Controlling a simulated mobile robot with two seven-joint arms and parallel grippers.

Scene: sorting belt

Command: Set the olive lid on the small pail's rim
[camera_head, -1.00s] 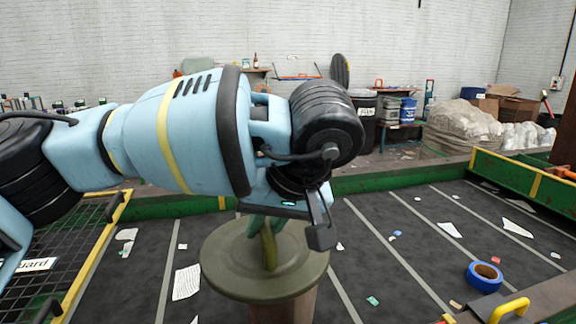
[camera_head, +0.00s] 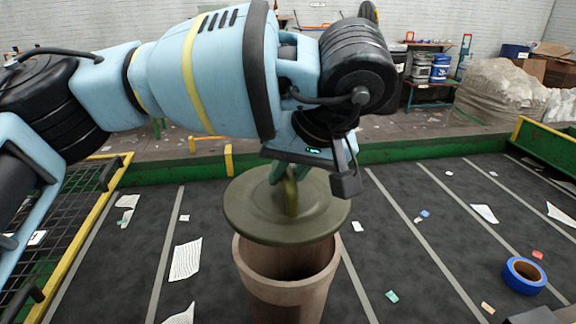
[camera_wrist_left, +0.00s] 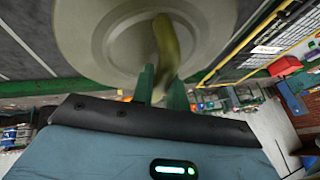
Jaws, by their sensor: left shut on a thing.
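The olive lid (camera_head: 250,221) is a round disc with a raised handle, held above the small pail (camera_head: 287,297). My left gripper (camera_head: 290,176) is shut on the lid's handle. The lid looks roughly level and covers the far part of the pail's opening in the head view. The near rim and part of the inside show below it, so the lid looks apart from the near rim. Whether it touches the far rim is hidden. In the left wrist view the lid (camera_wrist_left: 100,35) fills the top, with the green fingers at its handle. My right gripper is not in view.
The pail stands on the dark belt (camera_head: 400,250) with pale stripes. Paper scraps (camera_head: 186,260) and a blue tape roll (camera_head: 524,275) lie around it. A green side wall (camera_head: 420,150) runs behind, and a yellow-edged mesh guard (camera_head: 85,230) stands at the left.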

